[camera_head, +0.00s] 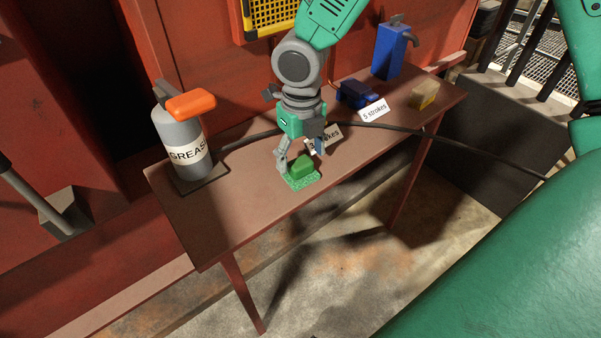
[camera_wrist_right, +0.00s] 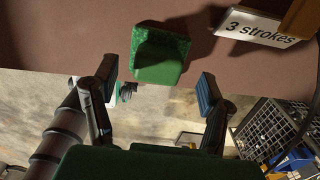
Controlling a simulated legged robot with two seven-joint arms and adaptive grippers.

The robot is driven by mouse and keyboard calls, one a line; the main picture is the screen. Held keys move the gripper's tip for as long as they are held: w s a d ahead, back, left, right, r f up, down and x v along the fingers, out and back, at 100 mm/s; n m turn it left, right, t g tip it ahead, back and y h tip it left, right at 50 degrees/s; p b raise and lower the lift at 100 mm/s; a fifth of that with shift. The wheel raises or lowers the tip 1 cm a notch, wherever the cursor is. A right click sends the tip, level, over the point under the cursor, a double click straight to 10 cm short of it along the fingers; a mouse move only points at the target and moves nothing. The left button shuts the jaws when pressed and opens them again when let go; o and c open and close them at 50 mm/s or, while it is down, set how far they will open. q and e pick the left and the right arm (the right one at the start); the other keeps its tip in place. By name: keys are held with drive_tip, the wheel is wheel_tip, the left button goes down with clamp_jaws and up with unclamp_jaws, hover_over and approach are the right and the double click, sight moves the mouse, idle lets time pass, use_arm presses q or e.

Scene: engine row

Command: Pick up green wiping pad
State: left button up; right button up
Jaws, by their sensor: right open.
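The green wiping pad (camera_head: 302,167) lies near the front edge of the brown table, a green block on a rough lighter green base. It also shows in the right wrist view (camera_wrist_right: 159,57), at the top between the fingers. My right gripper (camera_head: 300,154) is open, just above the pad with its fingers on either side. In the wrist view my right gripper's fingers (camera_wrist_right: 158,76) are spread wider than the pad, with nothing held. Whether a finger touches the pad cannot be told. My left gripper is not in view.
On the table (camera_head: 228,221) a grey grease can (camera_head: 176,149) with an orange top stands left. A dark hose runs behind the pad. A "5 strokes" card (camera_head: 374,110), a dark blue block (camera_head: 355,94), a yellowish block (camera_head: 424,94) and a blue jug (camera_head: 389,50) are right.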

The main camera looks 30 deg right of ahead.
sight(300, 161)
wheel_tip(300, 161, down, 2)
drive_tip(key=shift+a+f, duration=0.1)
drive_tip(key=shift+c, duration=0.4)
drive_tip(key=c, duration=1.3)
wheel_tip(300, 161, up, 10)
drive_tip(key=shift+r+p, duration=0.15)
drive_tip(key=shift+p, duration=1)
